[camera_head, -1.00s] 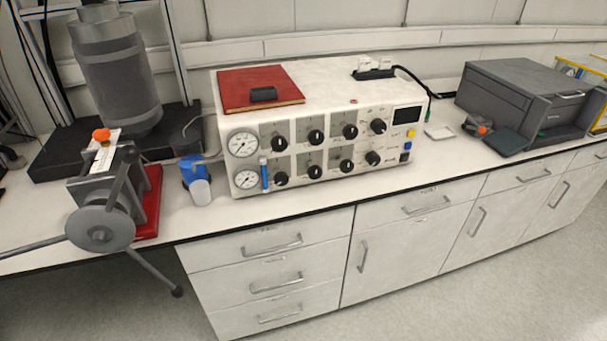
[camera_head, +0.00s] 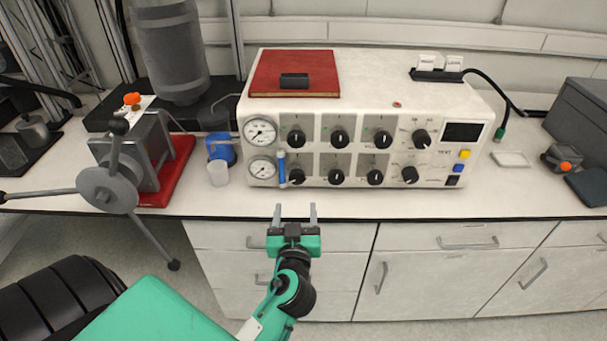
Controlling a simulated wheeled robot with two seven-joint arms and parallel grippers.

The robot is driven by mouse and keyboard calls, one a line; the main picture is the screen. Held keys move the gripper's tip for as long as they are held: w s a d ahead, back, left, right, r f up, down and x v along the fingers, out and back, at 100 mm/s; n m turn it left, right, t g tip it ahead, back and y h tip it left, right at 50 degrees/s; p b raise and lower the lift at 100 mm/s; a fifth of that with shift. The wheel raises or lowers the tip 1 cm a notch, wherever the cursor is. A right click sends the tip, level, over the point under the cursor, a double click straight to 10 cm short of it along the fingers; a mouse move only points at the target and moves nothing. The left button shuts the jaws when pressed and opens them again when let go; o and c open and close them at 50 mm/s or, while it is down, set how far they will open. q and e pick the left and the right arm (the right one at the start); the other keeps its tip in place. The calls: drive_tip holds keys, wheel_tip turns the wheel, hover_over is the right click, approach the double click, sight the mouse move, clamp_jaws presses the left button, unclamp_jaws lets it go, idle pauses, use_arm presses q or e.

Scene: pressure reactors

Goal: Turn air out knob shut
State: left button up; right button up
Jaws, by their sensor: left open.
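A white control box (camera_head: 474,187) stands on the counter. Its front has several black knobs in two rows; the upper row includes a left knob (camera_head: 296,137), and the lower row a left knob (camera_head: 297,176). The labels are too small to read, so I cannot tell which is the air out knob. Two round gauges (camera_head: 260,131) and a blue flow tube (camera_head: 282,168) are at the front's left end. My left gripper (camera_head: 295,213) is open and empty, in front of the counter edge and below the box's left part. My right gripper is not in view.
A red book (camera_head: 264,75) with a dark object lies on the box. A grey handwheel device (camera_head: 108,188), a blue item (camera_head: 222,149) and a white cup (camera_head: 218,173) stand to the left. A dark printer (camera_head: 583,115) stands right. The counter strip before the box is clear.

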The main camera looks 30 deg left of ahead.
sight(297, 179)
use_arm(q)
drive_tip(key=p+x, duration=0.3)
drive_tip(key=x, duration=0.8)
drive_tip(key=shift+w+r+p, duration=0.1)
drive_tip(key=shift+w+p, duration=0.05)
drive_tip(key=shift+p, duration=0.15)
drive_tip(key=shift+x, duration=0.75)
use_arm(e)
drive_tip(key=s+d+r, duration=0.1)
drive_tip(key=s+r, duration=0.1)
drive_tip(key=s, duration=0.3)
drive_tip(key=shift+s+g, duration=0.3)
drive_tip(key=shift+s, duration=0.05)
use_arm(q)
drive_tip(key=shift+c, duration=0.2)
drive_tip(key=c, duration=0.9)
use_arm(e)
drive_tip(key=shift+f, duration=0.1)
